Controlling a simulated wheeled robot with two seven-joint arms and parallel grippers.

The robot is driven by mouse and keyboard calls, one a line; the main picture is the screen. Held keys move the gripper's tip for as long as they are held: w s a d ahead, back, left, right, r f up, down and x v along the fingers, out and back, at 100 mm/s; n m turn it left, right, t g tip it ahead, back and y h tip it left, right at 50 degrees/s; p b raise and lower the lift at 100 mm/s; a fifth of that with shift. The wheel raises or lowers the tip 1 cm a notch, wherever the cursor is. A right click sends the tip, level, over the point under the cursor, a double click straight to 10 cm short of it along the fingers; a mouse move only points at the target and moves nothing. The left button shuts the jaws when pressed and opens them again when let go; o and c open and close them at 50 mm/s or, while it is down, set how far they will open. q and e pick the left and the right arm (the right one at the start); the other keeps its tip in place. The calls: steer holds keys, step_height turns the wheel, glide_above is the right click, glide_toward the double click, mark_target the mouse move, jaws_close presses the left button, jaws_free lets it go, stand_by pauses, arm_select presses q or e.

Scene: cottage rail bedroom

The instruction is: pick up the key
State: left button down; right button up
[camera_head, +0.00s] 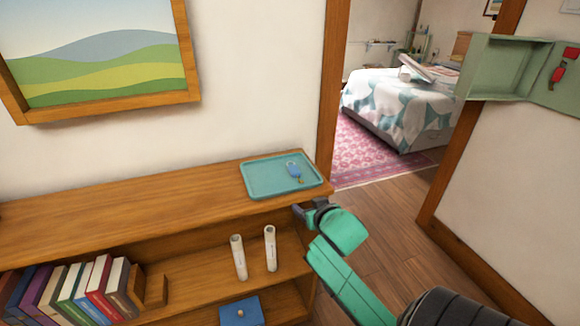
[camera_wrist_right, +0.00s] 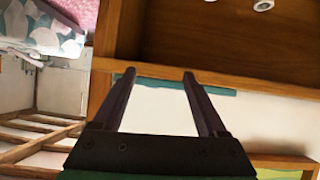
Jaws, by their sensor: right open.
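The key (camera_head: 300,181) lies on a teal tray (camera_head: 262,187) and has a blue tag (camera_head: 293,168) on it. The tray sits on the right end of the shelf's wooden top. My right gripper (camera_head: 303,210) is open and empty in front of the shelf's right end, apart from the key and nearer to me. In the right wrist view its two fingers (camera_wrist_right: 159,74) are spread, with the shelf edge beyond them and a strip of the teal tray (camera_wrist_right: 218,91) behind the right finger. The key does not show there. My left gripper is not in view.
The shelf top (camera_head: 120,215) is clear left of the tray. Below are books (camera_head: 75,292), two white rolls (camera_head: 270,248) and a blue box (camera_head: 241,312). A doorway to a bed (camera_head: 400,105) opens right of the shelf. An open green wall box (camera_head: 495,68) hangs at right.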

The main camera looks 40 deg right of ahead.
steer(key=t, duration=0.1)
glide_toward(296, 173)
steer(key=w+p, duration=0.1)
steer(key=w+d+f, duration=0.1)
steer(key=shift+w+m+p, duration=0.3)
steer(key=shift+m+p, duration=0.05)
steer(key=shift+m, duration=0.05)
steer(key=p+x, duration=0.1)
steer(key=x, duration=0.4)
steer(key=shift+w+d+f, duration=0.15)
steer(key=shift+w+f, duration=0.1)
steer(key=shift+f, duration=0.05)
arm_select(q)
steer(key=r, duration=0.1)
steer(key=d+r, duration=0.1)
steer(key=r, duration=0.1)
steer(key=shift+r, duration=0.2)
arm_select(e)
steer(key=shift+s, duration=0.1)
jaws_close()
